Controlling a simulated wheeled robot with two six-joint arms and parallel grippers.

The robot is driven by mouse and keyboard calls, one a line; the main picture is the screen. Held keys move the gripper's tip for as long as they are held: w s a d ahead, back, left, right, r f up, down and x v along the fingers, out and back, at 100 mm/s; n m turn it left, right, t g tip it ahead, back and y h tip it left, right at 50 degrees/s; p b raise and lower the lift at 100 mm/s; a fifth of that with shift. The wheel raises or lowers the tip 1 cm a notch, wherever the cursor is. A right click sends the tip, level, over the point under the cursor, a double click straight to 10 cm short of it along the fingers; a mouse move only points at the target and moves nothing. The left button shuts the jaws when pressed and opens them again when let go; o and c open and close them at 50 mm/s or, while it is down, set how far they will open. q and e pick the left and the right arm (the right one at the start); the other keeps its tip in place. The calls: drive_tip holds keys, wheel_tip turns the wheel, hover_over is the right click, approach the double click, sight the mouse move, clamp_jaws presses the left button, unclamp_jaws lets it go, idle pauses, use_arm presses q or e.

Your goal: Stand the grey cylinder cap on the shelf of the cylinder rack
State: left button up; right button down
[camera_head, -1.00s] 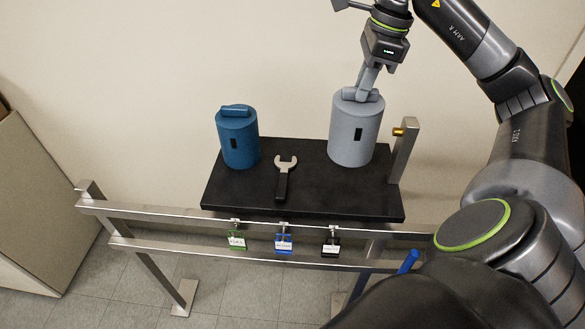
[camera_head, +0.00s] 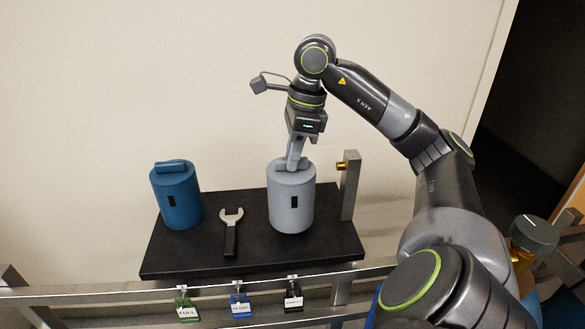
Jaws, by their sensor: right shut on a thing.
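The grey cylinder cap (camera_head: 291,205) stands upright at the right part of the black shelf (camera_head: 190,262) of the cylinder rack. Its top handle is between the fingers of my right gripper (camera_head: 296,162), which comes down on it from above and is shut on it. The cap's base appears to touch the shelf, though I cannot be sure of a small gap. My left gripper does not show.
A blue cap (camera_head: 178,198) stands at the shelf's left, with a wrench (camera_head: 230,232) lying between the caps. A metal post (camera_head: 350,186) rises close to the right of the grey cap. Several tags, one green (camera_head: 187,309), hang from the front rail. A valve knob (camera_head: 534,233) shows at far right.

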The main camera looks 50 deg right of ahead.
drive_tip(key=shift+f+p, duration=0.35)
drive_tip(key=shift+f, duration=1.05)
drive_tip(key=shift+f, duration=0.15)
drive_tip(key=c, duration=1.4)
unclamp_jaws()
drive_tip(key=shift+o, duration=0.2)
